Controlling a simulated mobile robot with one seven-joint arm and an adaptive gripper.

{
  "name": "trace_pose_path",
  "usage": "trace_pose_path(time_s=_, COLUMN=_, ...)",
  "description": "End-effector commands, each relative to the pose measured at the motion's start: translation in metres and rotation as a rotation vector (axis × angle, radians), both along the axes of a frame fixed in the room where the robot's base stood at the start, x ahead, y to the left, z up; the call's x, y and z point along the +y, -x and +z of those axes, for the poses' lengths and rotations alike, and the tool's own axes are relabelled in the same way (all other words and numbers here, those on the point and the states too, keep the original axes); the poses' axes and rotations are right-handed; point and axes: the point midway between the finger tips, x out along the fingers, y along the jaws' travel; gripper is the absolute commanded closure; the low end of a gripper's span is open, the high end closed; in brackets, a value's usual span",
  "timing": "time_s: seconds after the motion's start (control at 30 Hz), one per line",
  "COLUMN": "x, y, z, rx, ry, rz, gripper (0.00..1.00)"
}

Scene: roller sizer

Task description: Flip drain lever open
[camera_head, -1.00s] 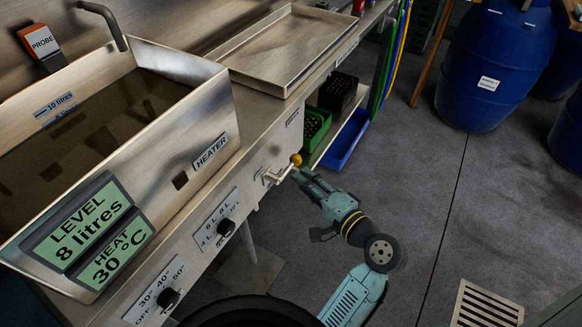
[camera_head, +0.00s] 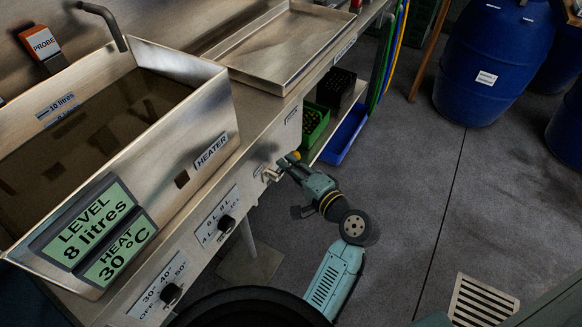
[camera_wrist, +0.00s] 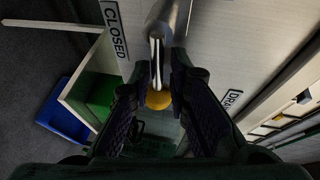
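The drain lever is a metal rod with a yellow-orange ball knob (camera_head: 294,157) on the front of the steel bench. In the wrist view, the lever's rod (camera_wrist: 156,52) comes down from the top centre and its knob (camera_wrist: 158,99) lies between my two fingers. A CLOSED label (camera_wrist: 115,28) is left of the rod and a partly hidden DRAIN label (camera_wrist: 233,98) is to the right. My gripper (camera_head: 287,165) is at the lever, and the wrist view also shows it (camera_wrist: 160,72). Its fingers are apart on either side of the lever; contact is not clear.
The steel tank (camera_head: 190,110) with its LEVEL and HEAT displays is left of the lever. Dials (camera_head: 226,224) sit below it on the front panel. Floor to the right is open, with blue barrels (camera_head: 490,60) farther back.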

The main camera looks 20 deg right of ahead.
Motion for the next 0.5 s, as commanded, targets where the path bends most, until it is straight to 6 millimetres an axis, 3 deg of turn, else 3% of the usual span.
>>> trace_pose_path(time_s=0.17, x=-0.0011, y=0.0006, z=-0.0028, rx=0.007, ry=-0.002, rz=-0.003, gripper=1.00)
trace_pose_path(time_s=0.5, x=-0.0021, y=0.0012, z=-0.0050, rx=0.011, ry=-0.003, rz=-0.005, gripper=1.00)
